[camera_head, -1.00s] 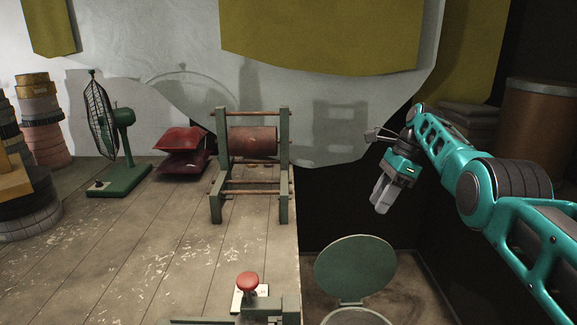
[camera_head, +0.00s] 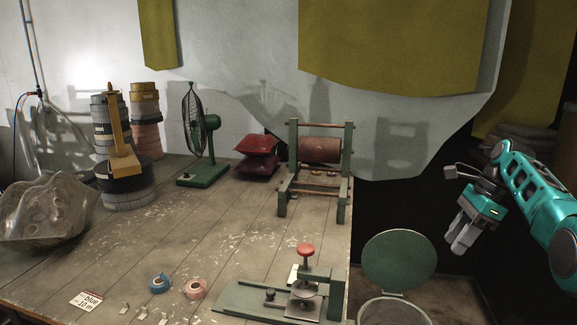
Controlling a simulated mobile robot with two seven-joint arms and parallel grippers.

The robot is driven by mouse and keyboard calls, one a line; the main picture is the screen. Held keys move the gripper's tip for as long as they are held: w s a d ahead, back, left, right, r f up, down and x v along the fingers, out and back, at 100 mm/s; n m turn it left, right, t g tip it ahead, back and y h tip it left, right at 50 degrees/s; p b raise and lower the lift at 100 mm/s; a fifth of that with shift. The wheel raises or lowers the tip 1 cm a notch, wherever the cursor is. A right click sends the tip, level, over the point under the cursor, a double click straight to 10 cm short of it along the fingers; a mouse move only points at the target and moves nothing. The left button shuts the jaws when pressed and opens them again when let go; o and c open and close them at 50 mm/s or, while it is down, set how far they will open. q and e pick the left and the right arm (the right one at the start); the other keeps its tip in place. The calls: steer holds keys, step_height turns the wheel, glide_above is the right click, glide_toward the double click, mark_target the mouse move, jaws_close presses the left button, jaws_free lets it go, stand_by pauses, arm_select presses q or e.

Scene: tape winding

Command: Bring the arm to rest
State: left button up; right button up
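My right arm (camera_head: 537,195) is teal and reaches in from the right edge. My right gripper (camera_head: 460,240) hangs pointing down at the right, beyond the workbench's right edge and apart from everything. Its pale fingers look close together, with no clear gap and nothing held between them. My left arm and gripper are not in view.
The wooden workbench (camera_head: 200,240) holds a roller stand (camera_head: 342,190), green fan (camera_head: 205,160), red cushions (camera_head: 258,155), stacked rolls (camera_head: 128,190), blue tape (camera_head: 159,284), pink tape (camera_head: 196,289) and a red-knobbed press (camera_head: 305,285).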

step_height(320, 180, down, 8)
steer(key=f+n+h, duration=0.1)
steer(key=n+h, duration=0.1)
steer(key=n, duration=0.1)
steer(key=s+a+f+n+t+h, duration=0.1)
steer(key=s+a+f+n, duration=0.2)
steer(key=s+f+n, duration=0.3)
steer(key=s+a+f+n+h, duration=0.2)
steer(key=s+a+f+n, duration=0.1)
steer(key=s+f, duration=0.45)
steer(key=s+a+r+n+t, duration=0.1)
steer(key=s+a+r+n, duration=0.2)
steer(key=s, duration=0.5)
steer(key=s+a+n+t+y, duration=0.1)
steer(key=s+a+n, duration=0.25)
steer(key=s, duration=0.45)
steer(key=s+a+r+n, duration=0.2)
steer(key=s+a+n, duration=0.15)
steer(key=s, duration=0.45)
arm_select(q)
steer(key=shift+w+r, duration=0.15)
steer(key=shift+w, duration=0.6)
arm_select(e)
steer(key=w+a+f+n+t+y, duration=0.1)
steer(key=w+a+f+t, duration=0.1)
steer(key=w+f+t, duration=0.5)
step_height(320, 180, down, 2)
steer(key=shift+w+a+f+t+y, duration=0.2)
steer(key=shift+w+f+t+y, duration=0.15)
steer(key=shift+w, duration=0.3)
